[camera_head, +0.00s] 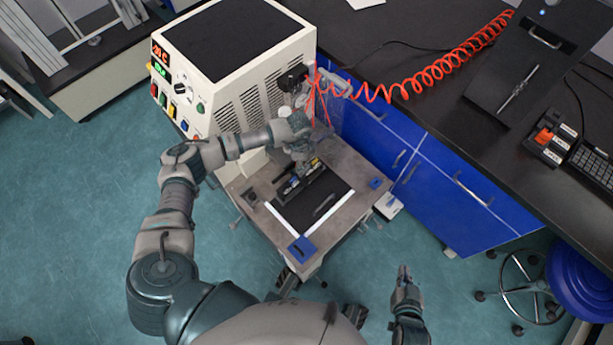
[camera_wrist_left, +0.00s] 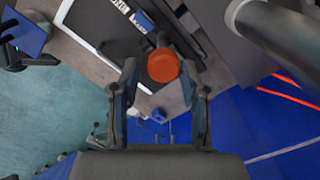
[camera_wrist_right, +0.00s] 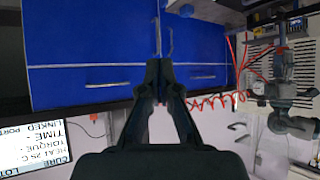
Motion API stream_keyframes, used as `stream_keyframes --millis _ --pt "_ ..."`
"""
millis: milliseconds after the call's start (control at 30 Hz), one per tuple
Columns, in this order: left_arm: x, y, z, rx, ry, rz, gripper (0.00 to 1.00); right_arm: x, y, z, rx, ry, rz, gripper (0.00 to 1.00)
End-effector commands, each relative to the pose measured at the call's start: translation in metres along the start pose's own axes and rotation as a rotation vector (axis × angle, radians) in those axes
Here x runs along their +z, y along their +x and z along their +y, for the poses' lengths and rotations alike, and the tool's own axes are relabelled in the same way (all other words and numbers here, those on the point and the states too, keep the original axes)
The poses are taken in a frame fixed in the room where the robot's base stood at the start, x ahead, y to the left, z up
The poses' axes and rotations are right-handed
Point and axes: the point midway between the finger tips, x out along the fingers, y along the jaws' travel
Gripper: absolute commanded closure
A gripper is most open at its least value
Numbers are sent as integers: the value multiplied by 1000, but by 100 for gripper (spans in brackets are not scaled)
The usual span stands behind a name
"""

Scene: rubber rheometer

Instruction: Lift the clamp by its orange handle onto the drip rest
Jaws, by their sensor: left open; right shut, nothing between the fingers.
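The clamp's round orange handle (camera_wrist_left: 163,65) shows in the left wrist view, with dark clamp parts (camera_wrist_left: 188,28) around it. My left gripper (camera_wrist_left: 165,82) is open; its fingers stand on either side of the handle in that view, with gaps visible on both sides. In the head view my left gripper (camera_head: 302,160) is over the back of the small grey table, and its hand hides the handle. I cannot make out the drip rest for sure. My right gripper (camera_head: 404,272) is shut and empty, low over the floor at right; its closed fingers (camera_wrist_right: 158,72) show in the right wrist view.
The grey table (camera_head: 345,165) carries a dark white-edged plate (camera_head: 335,208) and blue blocks (camera_head: 302,248). A cream machine (camera_head: 235,60) stands behind left. Blue cabinets (camera_head: 450,200) and a black bench (camera_head: 440,110) bound the right, with a coiled red hose (camera_head: 440,70). Floor in front is open.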

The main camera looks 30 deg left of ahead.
Motion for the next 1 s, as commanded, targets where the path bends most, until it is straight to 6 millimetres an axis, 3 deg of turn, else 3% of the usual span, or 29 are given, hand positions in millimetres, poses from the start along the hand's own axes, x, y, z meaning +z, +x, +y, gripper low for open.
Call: stream_keyframes --millis 167,433,767,800,967,1000 --pt "-1 19 2 7 7 -1 55 -14 6 -4 -8 2 97 100" --pt "-4 51 1 5 7 -4 55 -56 8 -8 -27 11 361 100" --pt "-2 56 -1 2 6 0 55 -69 4 -12 -30 10 428 100" --pt "-2 56 -1 2 6 0 57 -69 4 -12 -30 10 428 100" --pt "-2 57 -1 3 6 0 97 -69 6 -12 -30 11 425 100" --pt "-2 57 -1 3 6 -1 100 -69 6 -12 -30 11 426 100"
